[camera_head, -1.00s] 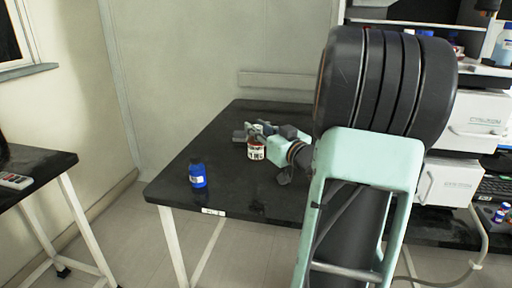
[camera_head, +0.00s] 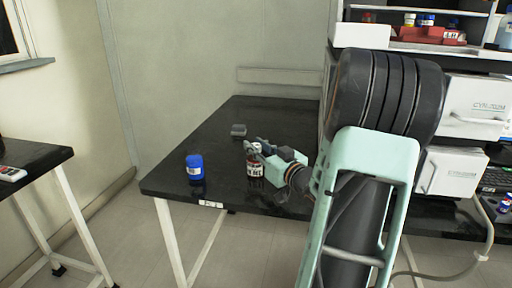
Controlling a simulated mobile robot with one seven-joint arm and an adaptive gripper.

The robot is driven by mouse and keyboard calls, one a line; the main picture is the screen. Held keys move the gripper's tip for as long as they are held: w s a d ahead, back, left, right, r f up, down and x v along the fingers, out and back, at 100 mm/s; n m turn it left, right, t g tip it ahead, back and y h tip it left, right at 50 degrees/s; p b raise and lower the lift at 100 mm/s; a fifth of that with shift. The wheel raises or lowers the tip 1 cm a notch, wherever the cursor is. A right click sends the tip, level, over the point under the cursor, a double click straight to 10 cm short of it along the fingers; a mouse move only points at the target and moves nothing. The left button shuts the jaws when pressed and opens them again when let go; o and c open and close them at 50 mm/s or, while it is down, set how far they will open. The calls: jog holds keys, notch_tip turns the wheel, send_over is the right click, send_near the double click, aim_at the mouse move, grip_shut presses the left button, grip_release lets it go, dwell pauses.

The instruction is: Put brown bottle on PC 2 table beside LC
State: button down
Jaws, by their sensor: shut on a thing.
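My gripper (camera_head: 252,150) is over the black table and shut on the brown bottle (camera_head: 254,170), which has a white label and a pale cap. The bottle looks upright; I cannot tell whether its base touches the table top. The black table (camera_head: 215,130) has a small white label on its front edge, too small to read. The stacked white LC instrument (camera_head: 472,112) stands at the right, partly hidden by my arm.
A blue bottle (camera_head: 195,168) stands near the table's front left corner, left of my gripper. A small grey object (camera_head: 238,130) lies behind my gripper. The table's back left is clear. A red tray (camera_head: 430,35) with bottles sits on top of the instrument stack.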

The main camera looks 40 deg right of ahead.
jog(key=c, duration=1.7)
grip_release()
jog(key=shift+f, duration=0.1)
jog(key=shift+s+r+p, duration=0.15)
jog(key=shift+r+p, duration=0.1)
jog(key=shift+p, duration=0.05)
jog(key=s+p, duration=0.1)
jog(key=s, duration=0.6)
jog(key=s+a+p, duration=0.1)
jog(key=s, duration=0.3)
jog(key=shift+s+f+p, duration=0.1)
jog(key=shift+s+p, duration=0.25)
